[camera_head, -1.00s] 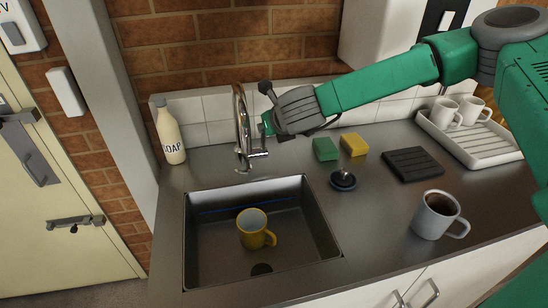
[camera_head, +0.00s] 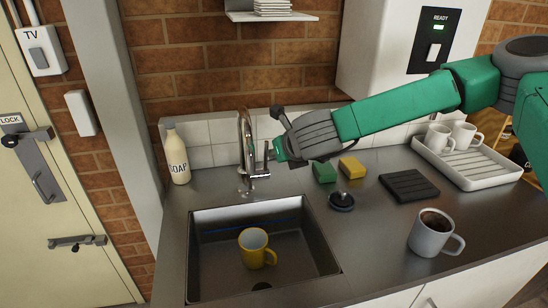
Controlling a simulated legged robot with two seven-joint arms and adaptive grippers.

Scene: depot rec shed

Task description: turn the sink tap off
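The chrome sink tap (camera_head: 243,150) stands behind the sink, with a short side part (camera_head: 260,174) low on its right. No water stream can be made out below its spout. The sink (camera_head: 314,262) is a dark sunken basin. My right gripper (camera_head: 277,135) is at the end of the green arm reaching in from the right. It is just right of the tap, close to the upright pipe and above the side part. Whether it touches the tap is unclear. Its fingers are small and partly hidden, so their opening is unclear. My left gripper is out of view.
A yellow mug (camera_head: 253,248) stands in the sink. A soap bottle (camera_head: 176,158) is left of the tap. Green (camera_head: 324,173) and yellow (camera_head: 351,167) sponges, a plug (camera_head: 341,202), a black ribbed mat (camera_head: 409,186), a filled mug (camera_head: 431,234) and a white rack (camera_head: 483,178) are to the right.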

